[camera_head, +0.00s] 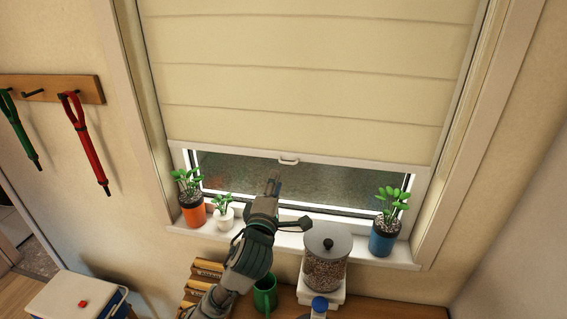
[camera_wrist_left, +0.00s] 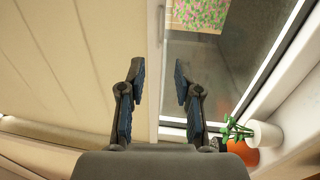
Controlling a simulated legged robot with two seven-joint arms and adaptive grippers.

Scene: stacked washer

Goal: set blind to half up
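A cream roman blind (camera_head: 310,95) covers most of the window in the head view. Its pale bottom rail hangs a little above the sill, leaving a low strip of glass bare. A small white pull handle (camera_head: 288,160) sits at the middle of the rail. My left gripper (camera_head: 272,184) is just below and slightly left of the handle, apart from it in the picture. In the left wrist view the gripper (camera_wrist_left: 157,95) is open and empty, with the blind (camera_wrist_left: 75,65) at left and glass at right. My right gripper is not in view.
On the white sill stand an orange pot (camera_head: 194,213), a white pot (camera_head: 224,216) and a blue pot (camera_head: 384,236), each with a plant. Below are a lidded jar (camera_head: 326,262) and a green mug (camera_head: 265,293).

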